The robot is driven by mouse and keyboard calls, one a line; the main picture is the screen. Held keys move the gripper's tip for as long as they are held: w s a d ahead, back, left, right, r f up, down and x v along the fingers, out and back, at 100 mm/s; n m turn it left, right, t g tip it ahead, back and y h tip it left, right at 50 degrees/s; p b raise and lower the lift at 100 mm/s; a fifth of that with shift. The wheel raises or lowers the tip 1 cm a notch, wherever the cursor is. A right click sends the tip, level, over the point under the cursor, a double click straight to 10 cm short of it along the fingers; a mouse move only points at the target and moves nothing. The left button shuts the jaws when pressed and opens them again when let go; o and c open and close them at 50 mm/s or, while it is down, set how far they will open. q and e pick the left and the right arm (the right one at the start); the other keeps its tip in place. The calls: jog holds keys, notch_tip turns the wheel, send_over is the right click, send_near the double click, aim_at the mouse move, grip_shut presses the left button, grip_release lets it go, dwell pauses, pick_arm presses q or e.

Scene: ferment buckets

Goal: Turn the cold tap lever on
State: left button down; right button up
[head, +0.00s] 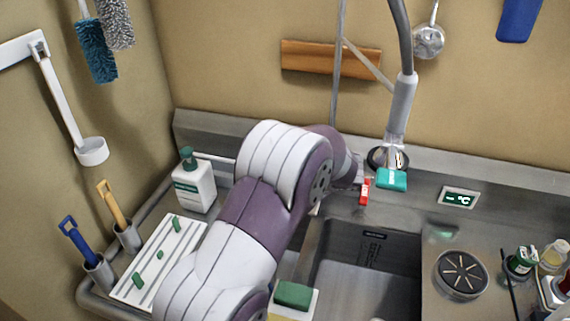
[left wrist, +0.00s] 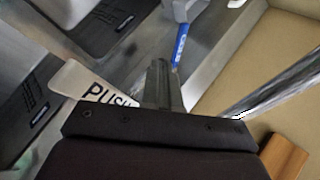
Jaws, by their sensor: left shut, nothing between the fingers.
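The cold tap lever (left wrist: 180,45) is a slim blue bar with white lettering. It shows in the left wrist view just beyond my fingertips; I cannot tell whether they touch it. I cannot make it out in the head view, where my left arm covers part of the tap area. My left gripper (left wrist: 162,68) is shut and empty, its fingers pointing toward the blue lever. A red lever (head: 364,191) shows in the head view, close to the end of my left arm. My right gripper is in neither view.
The sink basin (head: 368,270) lies in front of the tap. A hanging spray hose (head: 401,105) with a teal head (head: 392,179) is just right of the red lever. A soap bottle (head: 194,185) stands left of my arm. A white PUSH plate (left wrist: 90,88) is beside my fingers.

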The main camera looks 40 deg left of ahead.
pick_arm(q)
jog(key=w+a+f+m+t+p, duration=0.1)
jog(key=a+f, duration=0.5)
jog(key=a, duration=0.6)
jog(key=shift+w+a+m+h, duration=0.25)
jog(key=shift+w+m+h, duration=0.05)
jog(key=shift+w, duration=0.4)
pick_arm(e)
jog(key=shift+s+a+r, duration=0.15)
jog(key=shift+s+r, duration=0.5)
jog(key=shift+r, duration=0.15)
pick_arm(q)
jog(key=shift+f, duration=0.15)
